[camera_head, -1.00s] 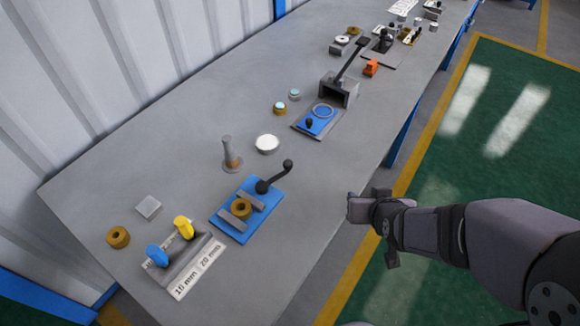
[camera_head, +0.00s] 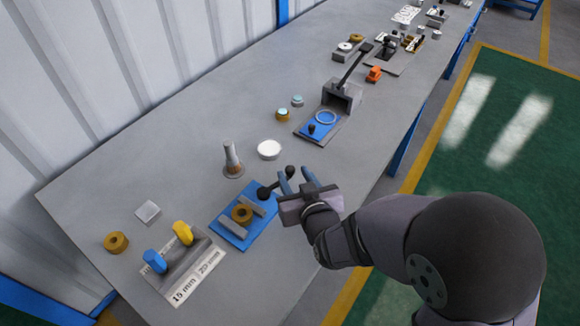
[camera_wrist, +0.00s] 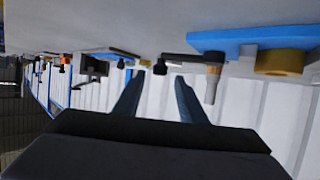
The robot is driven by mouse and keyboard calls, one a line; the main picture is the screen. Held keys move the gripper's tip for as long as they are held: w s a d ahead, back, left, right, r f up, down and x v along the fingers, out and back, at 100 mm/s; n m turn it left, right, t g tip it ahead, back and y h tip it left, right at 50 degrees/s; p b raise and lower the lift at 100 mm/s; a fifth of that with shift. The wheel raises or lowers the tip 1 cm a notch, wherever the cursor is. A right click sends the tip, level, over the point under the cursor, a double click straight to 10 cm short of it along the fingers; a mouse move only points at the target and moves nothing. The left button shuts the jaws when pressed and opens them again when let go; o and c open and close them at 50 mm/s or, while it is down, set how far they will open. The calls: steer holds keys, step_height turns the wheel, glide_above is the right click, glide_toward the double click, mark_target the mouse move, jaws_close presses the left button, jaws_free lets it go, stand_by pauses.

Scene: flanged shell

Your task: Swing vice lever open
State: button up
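The vice (camera_head: 249,223) is a blue plate with two grey jaws and a brass flanged ring (camera_head: 242,213) between them. Its black lever (camera_head: 277,184) ends in a ball knob at the upper right. My gripper (camera_head: 295,178) is open, its two blue-grey fingers close to the knob in the head view. In the wrist view the picture is upside down; the fingers (camera_wrist: 156,96) are apart with nothing between them. The lever knob (camera_wrist: 160,67) shows beyond the fingertips, between them in the picture. I cannot tell whether a finger touches the lever.
A grey post (camera_head: 232,159) and a white round piece (camera_head: 269,150) stand behind the vice. A block with blue and yellow pegs (camera_head: 172,259) stands to the left front. A press with a lever (camera_head: 341,95) is further back. The bench front edge is beneath my arm.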

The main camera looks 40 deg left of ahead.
mark_target(290, 170)
steer(key=shift+p+x, duration=0.4)
steer(key=shift+x, duration=2.1)
steer(key=shift+c, duration=0.4)
jaws_close()
